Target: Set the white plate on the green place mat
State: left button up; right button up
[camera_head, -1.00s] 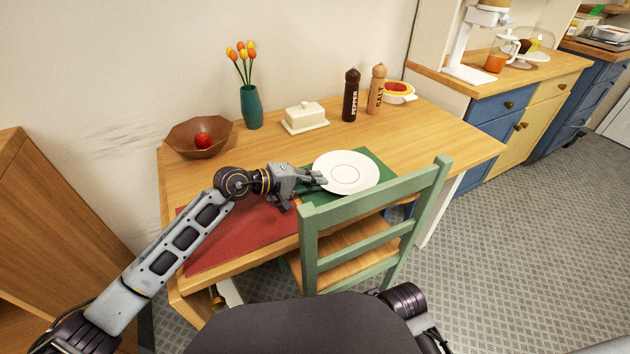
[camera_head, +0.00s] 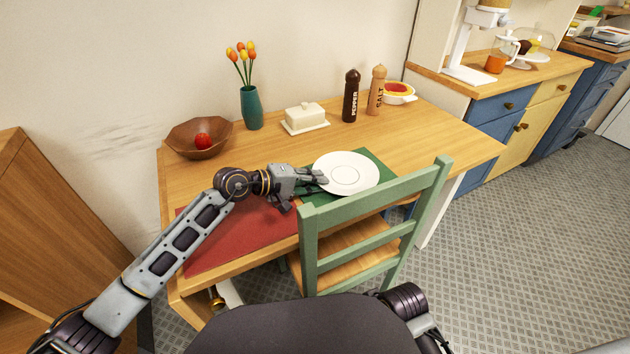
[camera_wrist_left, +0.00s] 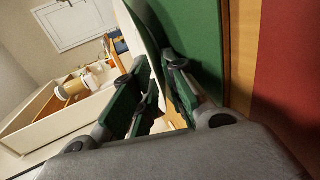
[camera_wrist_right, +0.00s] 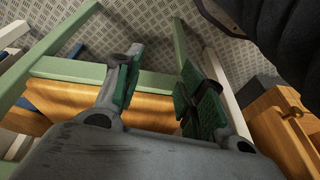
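The white plate (camera_head: 346,173) is over the green place mat (camera_head: 318,199) and hides much of it in the head view. The plate looks about level; I cannot tell whether its base touches the mat. My left gripper (camera_head: 321,178) is at the plate's left rim. In the left wrist view the plate (camera_wrist_left: 141,28) shows nearly edge-on, its rim between the fingers of the left gripper (camera_wrist_left: 160,82), which look closed on it. The mat (camera_wrist_left: 197,40) lies beside one finger there. My right gripper (camera_wrist_right: 158,60) is open and empty, seen only in its wrist view.
A green chair (camera_head: 375,205) stands at the table's front. A red mat (camera_head: 235,236) lies left of the plate. Behind are a bowl with an apple (camera_head: 199,139), vase (camera_head: 251,107), butter dish (camera_head: 305,118), pepper mill (camera_head: 351,96), salt mill (camera_head: 376,92) and white dish (camera_head: 399,94).

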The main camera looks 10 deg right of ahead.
pick_arm(q)
jog(key=shift+r, duration=0.1)
jog(key=shift+v, duration=0.75)
jog(key=v, duration=0.4)
jog(key=shift+p, duration=0.35)
jog(key=shift+v, duration=3.25)
pick_arm(e)
jog(key=shift+s+d+f+g, duration=0.15)
jog(key=shift+f+g, duration=0.15)
jog(key=shift+f, duration=0.55)
